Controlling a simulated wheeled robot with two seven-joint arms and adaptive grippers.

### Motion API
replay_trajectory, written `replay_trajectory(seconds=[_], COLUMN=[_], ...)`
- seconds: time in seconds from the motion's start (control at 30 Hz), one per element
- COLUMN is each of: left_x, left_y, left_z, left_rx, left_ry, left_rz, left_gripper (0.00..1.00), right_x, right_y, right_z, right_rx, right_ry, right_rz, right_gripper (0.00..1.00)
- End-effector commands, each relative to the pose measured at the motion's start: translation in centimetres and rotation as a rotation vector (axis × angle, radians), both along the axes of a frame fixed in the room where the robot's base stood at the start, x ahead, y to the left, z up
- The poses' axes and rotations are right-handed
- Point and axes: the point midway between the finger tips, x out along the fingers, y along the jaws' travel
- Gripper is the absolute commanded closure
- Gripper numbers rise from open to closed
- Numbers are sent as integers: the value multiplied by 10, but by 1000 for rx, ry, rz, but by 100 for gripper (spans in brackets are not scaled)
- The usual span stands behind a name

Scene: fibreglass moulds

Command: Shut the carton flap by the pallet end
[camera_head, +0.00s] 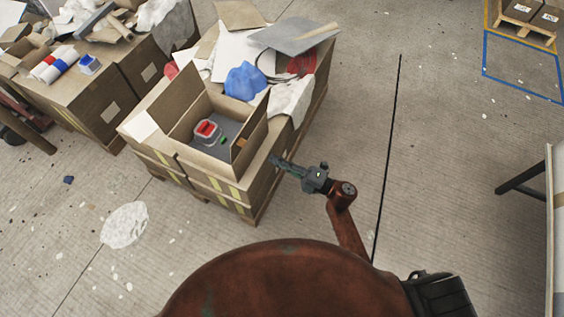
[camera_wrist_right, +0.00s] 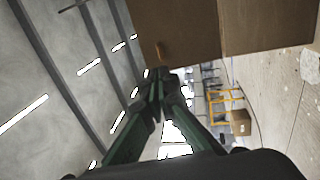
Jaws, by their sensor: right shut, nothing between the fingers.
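The open carton (camera_head: 198,153) sits on top of stacked boxes at the near end of the pallet load. A red and grey item (camera_head: 207,131) lies inside it. Its right-hand flap (camera_head: 249,137) stands up, with a small tan mark on it. The left flap (camera_head: 142,125) leans outward and bears a white label. My right gripper (camera_head: 274,159) is shut and empty, just right of the upright flap; touching or apart is unclear. In the right wrist view the shut fingertips (camera_wrist_right: 160,75) are just below a brown cardboard panel (camera_wrist_right: 180,30). My left gripper is not in view.
Behind the carton lie a blue crumpled item (camera_head: 245,81), white scraps and a grey sheet (camera_head: 295,33). Another loaded stack (camera_head: 95,95) stands to the left.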

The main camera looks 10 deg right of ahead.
Motion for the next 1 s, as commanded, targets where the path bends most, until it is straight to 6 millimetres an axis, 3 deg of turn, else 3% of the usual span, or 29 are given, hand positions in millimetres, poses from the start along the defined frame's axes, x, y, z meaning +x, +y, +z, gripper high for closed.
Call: replay_trajectory(seconds=[0.2, 0.4, 0.6, 1.0], left_x=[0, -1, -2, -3], left_y=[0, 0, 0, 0], left_z=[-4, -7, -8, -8], left_rx=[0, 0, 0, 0], left_ry=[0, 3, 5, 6], left_rz=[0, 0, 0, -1], left_gripper=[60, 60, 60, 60], right_x=[27, 45, 53, 54], right_y=[37, 62, 72, 73], right_z=[8, 12, 15, 15], right_rx=[3, 3, 3, 0], right_ry=[1, 3, 4, 4], right_rz=[-1, 0, -2, -2], right_gripper=[100, 100, 100, 100])
